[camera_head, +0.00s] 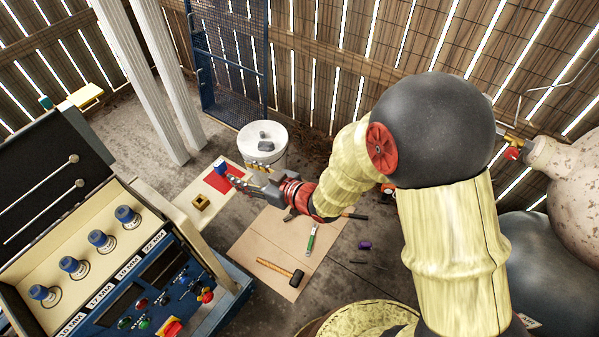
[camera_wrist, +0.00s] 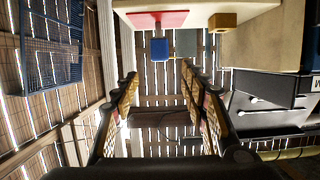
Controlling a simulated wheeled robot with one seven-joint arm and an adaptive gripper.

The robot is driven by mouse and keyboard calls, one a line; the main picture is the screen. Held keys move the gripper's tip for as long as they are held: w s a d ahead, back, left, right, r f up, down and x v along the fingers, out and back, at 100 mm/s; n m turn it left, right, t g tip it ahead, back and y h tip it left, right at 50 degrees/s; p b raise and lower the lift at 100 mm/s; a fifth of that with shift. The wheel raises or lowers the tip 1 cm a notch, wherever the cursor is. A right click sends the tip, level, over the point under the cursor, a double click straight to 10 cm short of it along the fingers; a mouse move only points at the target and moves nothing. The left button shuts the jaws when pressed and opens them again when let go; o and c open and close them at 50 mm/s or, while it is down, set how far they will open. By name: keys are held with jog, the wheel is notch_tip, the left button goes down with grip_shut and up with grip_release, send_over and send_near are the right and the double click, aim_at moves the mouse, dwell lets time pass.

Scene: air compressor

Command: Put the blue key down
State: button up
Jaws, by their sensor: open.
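The blue key (camera_head: 221,166) stands upright on a red pad (camera_head: 217,182) on a pale bench (camera_head: 188,205). The wrist view appears upside down; there the blue key (camera_wrist: 159,48) sits by the red pad (camera_wrist: 160,18), in line with the gap between my fingers and apart from both. My gripper (camera_head: 240,177) is open and empty, just right of the key in the head view. Its two fingers (camera_wrist: 160,75) are spread wide in the wrist view. Part of the pad is hidden behind the key and gripper.
A brass-coloured block (camera_head: 200,202) is on the bench near the pad. A white bucket (camera_head: 262,146) stands behind my gripper. A control panel with blue-capped sockets (camera_head: 98,240) is at left. Tools, including a hammer (camera_head: 282,270), lie on a board (camera_head: 262,250) on the floor.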

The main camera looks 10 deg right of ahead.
jog(key=d+r+m+h, duration=0.2)
jog(key=d+r+h, duration=0.15)
jog(key=d, duration=0.35)
jog(key=d+r+m+t+h, duration=0.1)
jog(key=d+r+m+h, duration=0.15)
jog(key=d+r, duration=0.35)
jog(key=d+r+m+h, duration=0.1)
jog(key=d+r+h, duration=0.25)
jog(key=d, duration=0.45)
jog(key=s+d+r+m+g, duration=0.1)
jog(key=s+d, duration=0.1)
jog(key=s, duration=0.5)
jog(key=s+d+r+m+g+h, duration=0.1)
jog(key=s+d+r+m+g, duration=0.1)
jog(key=s, duration=0.6)
jog(key=s+d+r+m+g, duration=0.1)
jog(key=s+d+r, duration=0.1)
jog(key=s, duration=0.6)
jog(key=shift+d+g+h, duration=0.35)
jog(key=shift+d+g, duration=0.05)
jog(key=shift+d, duration=0.25)
jog(key=shift+m, duration=0.25)
jog(key=shift+c, duration=1)
